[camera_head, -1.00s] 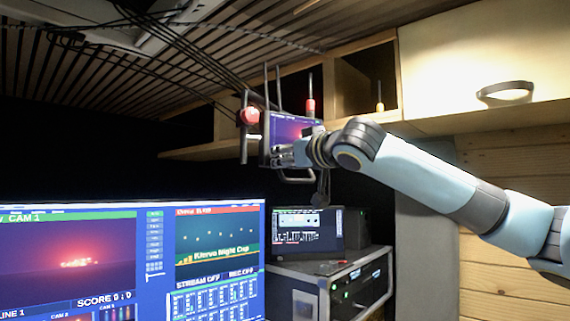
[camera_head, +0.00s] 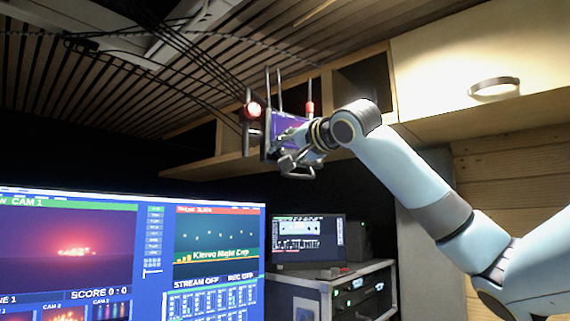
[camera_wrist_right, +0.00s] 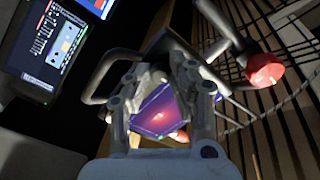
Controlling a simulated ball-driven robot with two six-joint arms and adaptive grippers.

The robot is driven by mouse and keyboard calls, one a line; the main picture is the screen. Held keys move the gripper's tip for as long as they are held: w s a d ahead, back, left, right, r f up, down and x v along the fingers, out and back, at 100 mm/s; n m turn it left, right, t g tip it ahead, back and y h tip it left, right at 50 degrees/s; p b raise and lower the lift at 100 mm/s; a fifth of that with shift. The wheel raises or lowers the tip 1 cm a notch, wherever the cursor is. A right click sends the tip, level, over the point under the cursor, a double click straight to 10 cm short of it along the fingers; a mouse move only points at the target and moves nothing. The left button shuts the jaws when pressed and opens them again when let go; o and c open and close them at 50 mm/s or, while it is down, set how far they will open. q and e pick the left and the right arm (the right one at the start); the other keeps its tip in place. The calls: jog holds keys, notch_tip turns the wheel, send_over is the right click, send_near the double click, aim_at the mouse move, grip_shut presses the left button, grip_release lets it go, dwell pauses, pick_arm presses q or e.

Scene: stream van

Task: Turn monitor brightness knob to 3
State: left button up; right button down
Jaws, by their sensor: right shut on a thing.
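A small monitor (camera_head: 285,122) with a purple and red screen sits in a dark frame with bars, upright rods and a looped handle (camera_head: 298,166). I cannot tell whether this is the brightness knob, and no scale numbers can be read. My right gripper (camera_head: 302,140) is shut at the monitor's right side. In the wrist view its fingers (camera_wrist_right: 160,85) are on either side of the screen (camera_wrist_right: 160,112), and their exact contact is unclear. My left gripper is not in view.
A large screen (camera_head: 130,255) fills the lower left. A laptop-like display (camera_head: 307,241) stands on an equipment rack (camera_head: 365,287) below. Wooden shelves (camera_head: 215,165) and a cream cupboard (camera_head: 445,75) are behind and above. Cables (camera_head: 165,60) hang from the ceiling.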

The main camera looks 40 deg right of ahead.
jog(key=m+b, duration=0.4)
jog(key=m, duration=0.2)
jog(key=shift+f+b, duration=0.2)
jog(key=shift+b, duration=0.2)
jog(key=m+b, duration=0.3)
jog(key=m, duration=0.2)
jog(key=shift+r, duration=0.15)
jog(key=shift+m, duration=0.3)
jog(key=c, duration=1.2)
grip_release()
jog(key=shift+o, duration=0.2)
jog(key=shift+s, duration=0.1)
jog(key=s+a, duration=0.1)
jog(key=s, duration=0.6)
jog(key=shift+a, duration=0.2)
